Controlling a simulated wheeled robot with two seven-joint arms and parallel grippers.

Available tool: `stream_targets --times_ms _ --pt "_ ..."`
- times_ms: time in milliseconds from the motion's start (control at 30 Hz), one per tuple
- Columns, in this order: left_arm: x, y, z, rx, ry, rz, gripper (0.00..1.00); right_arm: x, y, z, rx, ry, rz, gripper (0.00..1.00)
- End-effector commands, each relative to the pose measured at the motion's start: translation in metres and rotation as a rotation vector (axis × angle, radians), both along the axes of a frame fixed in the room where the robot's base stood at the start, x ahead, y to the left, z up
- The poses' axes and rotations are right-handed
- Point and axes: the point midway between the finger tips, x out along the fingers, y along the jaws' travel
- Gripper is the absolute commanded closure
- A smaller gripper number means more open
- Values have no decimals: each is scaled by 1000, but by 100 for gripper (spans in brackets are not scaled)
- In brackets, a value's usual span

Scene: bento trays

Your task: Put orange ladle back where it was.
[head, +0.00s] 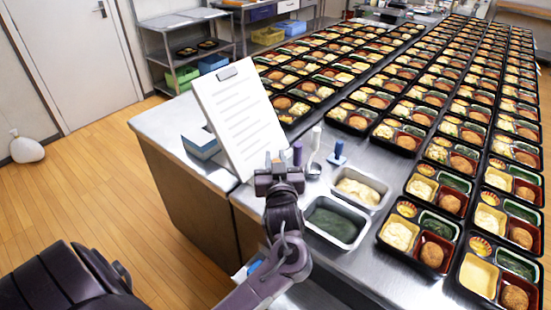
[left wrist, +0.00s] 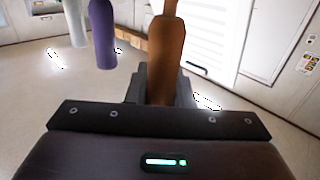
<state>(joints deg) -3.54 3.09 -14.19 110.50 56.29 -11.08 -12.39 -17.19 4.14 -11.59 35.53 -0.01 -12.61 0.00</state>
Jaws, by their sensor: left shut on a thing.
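My left gripper (head: 278,168) is above the steel counter, just in front of the clipboard sheet. It is shut on the orange ladle's handle (left wrist: 167,48), which stands up between the fingers in the left wrist view. The ladle's lower end is hidden by the gripper, and in the head view I cannot make the ladle out clearly. A purple handle (head: 297,153) stands just right of the gripper; it also shows in the left wrist view (left wrist: 102,35). A white handle (head: 316,138) stands beyond it. My right gripper is not in view.
A white clipboard (head: 238,120) stands tilted beside a blue box (head: 200,146). A blue-handled tool (head: 338,152) stands to the right. Pans of green food (head: 311,238) and pale food (head: 386,193) sit close by. Rows of bento trays (head: 384,252) fill the counter's right side.

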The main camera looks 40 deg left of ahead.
Motion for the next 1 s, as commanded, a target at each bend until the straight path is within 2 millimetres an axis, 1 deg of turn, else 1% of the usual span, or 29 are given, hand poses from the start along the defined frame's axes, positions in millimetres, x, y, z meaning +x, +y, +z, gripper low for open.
stream_targets --times_ms 200,333,367,500,767,867,900,1000 --pt "0 0 0 1 -2 0 100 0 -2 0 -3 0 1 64" --pt "0 0 -4 0 -1 0 100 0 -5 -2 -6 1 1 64" --pt "0 0 -4 0 0 0 77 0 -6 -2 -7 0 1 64" --pt "0 0 -3 0 0 0 58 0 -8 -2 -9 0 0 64" --pt "0 0 -2 1 -1 0 58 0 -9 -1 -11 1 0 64" --pt "0 0 3 1 -2 0 58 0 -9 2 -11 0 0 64" --pt "-3 -3 0 -1 -1 -1 58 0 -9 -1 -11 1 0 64" --pt "-15 -14 -1 -2 -1 -2 58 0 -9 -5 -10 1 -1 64"
